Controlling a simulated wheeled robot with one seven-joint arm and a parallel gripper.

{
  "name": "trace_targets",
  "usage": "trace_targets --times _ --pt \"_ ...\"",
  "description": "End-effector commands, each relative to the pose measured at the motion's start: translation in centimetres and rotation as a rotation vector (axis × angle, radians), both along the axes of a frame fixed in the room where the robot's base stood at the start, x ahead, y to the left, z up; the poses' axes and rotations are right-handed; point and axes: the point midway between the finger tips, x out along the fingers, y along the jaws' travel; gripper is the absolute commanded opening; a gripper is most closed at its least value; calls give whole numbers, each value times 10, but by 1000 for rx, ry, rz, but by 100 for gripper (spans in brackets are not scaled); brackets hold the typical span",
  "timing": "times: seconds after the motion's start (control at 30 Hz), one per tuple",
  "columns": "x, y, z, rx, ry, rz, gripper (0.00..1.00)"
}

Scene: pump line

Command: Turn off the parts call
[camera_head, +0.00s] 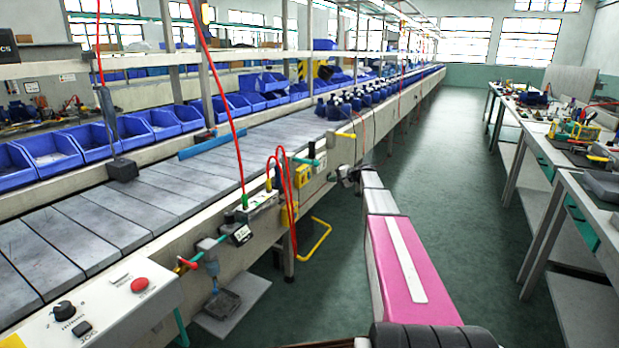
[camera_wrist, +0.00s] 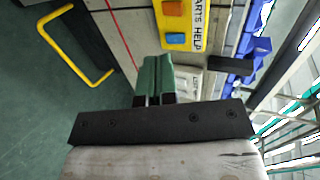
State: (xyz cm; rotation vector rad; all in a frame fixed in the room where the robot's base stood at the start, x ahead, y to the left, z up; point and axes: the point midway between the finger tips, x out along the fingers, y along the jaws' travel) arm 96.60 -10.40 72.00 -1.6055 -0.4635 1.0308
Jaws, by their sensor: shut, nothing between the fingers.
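In the head view my gripper (camera_head: 343,176) is beside the side of the conveyor line, small and hard to make out.
A yellow bent rail (camera_head: 322,240) sticks out low from the line and shows in the wrist view (camera_wrist: 62,42). Red hoses (camera_head: 291,185) hang nearby. A control box with a red button (camera_head: 139,285) is at front left. The green aisle floor (camera_head: 450,170) is clear; workbenches (camera_head: 560,150) stand right.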

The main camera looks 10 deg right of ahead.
Motion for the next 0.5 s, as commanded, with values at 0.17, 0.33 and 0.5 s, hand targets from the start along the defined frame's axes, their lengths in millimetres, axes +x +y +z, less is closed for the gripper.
trace_targets --times 0.17,0.33,0.5 --pt "4 -3 3 11 -5 -5 0" --pt "3 -3 3 10 -5 -5 0" --pt "7 2 1 10 -4 -4 0"
